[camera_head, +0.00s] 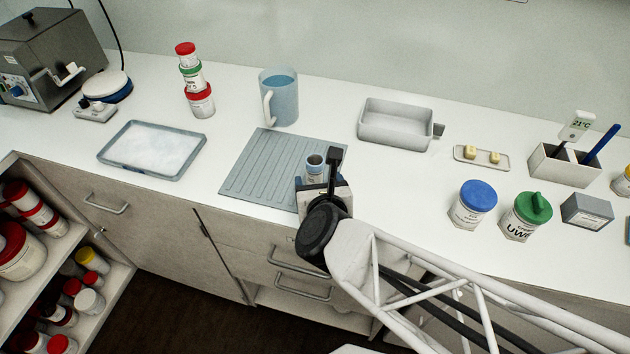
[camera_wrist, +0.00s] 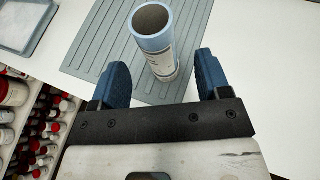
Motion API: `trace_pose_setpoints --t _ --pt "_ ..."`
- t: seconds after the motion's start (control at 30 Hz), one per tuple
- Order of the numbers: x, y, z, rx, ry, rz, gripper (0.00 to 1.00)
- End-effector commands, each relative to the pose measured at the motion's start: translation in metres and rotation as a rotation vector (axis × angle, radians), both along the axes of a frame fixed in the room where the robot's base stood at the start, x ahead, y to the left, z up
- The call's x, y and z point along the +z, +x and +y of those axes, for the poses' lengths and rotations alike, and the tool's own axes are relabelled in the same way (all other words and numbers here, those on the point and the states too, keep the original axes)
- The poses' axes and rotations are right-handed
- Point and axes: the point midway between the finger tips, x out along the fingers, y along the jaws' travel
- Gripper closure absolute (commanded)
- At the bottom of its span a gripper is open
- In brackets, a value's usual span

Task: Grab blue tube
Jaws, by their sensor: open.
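A light blue tube with an open top and a pale label stands upright on the ribbed grey mat (camera_head: 262,172). In the wrist view the blue tube (camera_wrist: 163,62) shows between and just beyond the two blue fingertips of my gripper (camera_wrist: 160,78). In the head view only the upper part of the blue tube (camera_head: 314,166) shows; my gripper (camera_head: 318,180) hides the rest. My gripper is open and empty, with a finger to each side of the tube.
A blue jug (camera_head: 284,98) stands behind the mat. A shallow tray (camera_head: 112,168) lies left, and a grey basin (camera_head: 395,140) stands right. Jars with a blue lid (camera_head: 478,196) and green lid (camera_head: 534,206) stand further right. Open shelves with jars are below left.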

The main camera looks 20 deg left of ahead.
Motion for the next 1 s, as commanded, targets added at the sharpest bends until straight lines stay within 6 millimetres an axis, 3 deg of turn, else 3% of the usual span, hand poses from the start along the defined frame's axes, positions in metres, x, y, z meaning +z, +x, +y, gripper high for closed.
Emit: trace_pose_setpoints --t 0.5,1.0 --pt "-0.017 0.04 0.019 0.0 0.0 0.001 0.3" --pt "-0.019 0.043 0.02 0.0 0.0 0.0 0.3"
